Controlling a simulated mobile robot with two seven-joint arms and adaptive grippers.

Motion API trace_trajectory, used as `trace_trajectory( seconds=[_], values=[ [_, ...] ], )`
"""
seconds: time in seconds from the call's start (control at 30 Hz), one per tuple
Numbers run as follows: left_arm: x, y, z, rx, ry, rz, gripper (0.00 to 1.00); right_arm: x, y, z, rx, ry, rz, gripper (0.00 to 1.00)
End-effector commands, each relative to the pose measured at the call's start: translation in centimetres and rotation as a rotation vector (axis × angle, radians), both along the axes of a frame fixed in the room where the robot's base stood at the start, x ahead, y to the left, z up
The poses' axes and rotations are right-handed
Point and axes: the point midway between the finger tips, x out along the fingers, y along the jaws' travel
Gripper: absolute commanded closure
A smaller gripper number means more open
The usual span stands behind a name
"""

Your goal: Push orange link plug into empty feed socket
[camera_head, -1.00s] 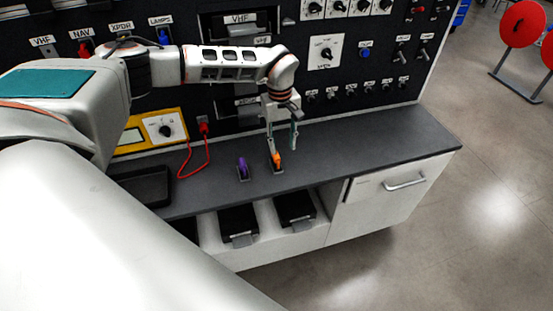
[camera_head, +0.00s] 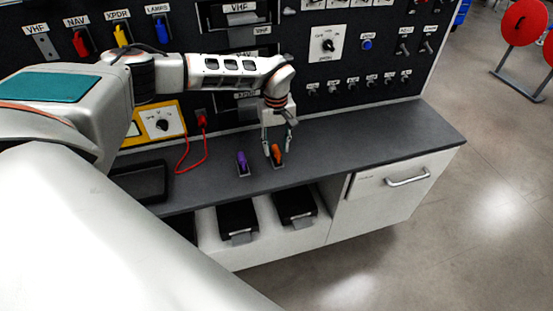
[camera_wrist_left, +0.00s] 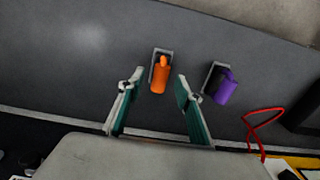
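The orange link plug (camera_head: 278,155) stands in a small grey holder on the dark counter. My left gripper (camera_head: 278,151) is open, pointing down at the plug with its fingers apart. In the left wrist view the orange plug (camera_wrist_left: 160,75) shows between and just beyond the two green-padded fingertips (camera_wrist_left: 156,83); I see no grip on it. On the panel at upper left, the socket plate under the VHF label (camera_head: 43,46) has no coloured plug. The NAV, XPDR and LAMPS places hold a red (camera_head: 81,41), a yellow (camera_head: 121,36) and a blue plug (camera_head: 161,31). My right gripper is not in view.
A purple plug (camera_head: 242,161) stands in its own holder close left of the orange one. A red cable (camera_head: 206,150) loops onto the counter from a red plug. A black tray (camera_head: 143,182) lies farther left. The counter's right part (camera_head: 390,135) is clear.

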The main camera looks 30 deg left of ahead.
Motion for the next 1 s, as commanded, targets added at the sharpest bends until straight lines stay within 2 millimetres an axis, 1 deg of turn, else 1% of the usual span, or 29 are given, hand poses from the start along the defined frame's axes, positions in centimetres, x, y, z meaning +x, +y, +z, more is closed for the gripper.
trace_trajectory(
  seconds=[0.03,0.13,0.4,0.57,1.0],
  values=[
    [0.0,0.0,-0.7,0.0,0.001,0.0,0.65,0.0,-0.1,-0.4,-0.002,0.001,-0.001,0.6],
    [0.0,0.0,-1.3,0.001,0.001,-0.001,0.65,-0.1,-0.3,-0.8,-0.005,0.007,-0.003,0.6],
    [0.0,0.0,-1.5,-0.001,0.001,-0.001,0.65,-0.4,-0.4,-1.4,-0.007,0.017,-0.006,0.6],
    [0.0,0.0,-1.4,-0.001,0.001,-0.001,0.65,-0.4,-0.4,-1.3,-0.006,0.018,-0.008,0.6],
    [0.0,0.0,-1.5,-0.001,0.001,0.0,0.65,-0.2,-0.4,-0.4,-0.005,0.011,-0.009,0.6]
  ],
)
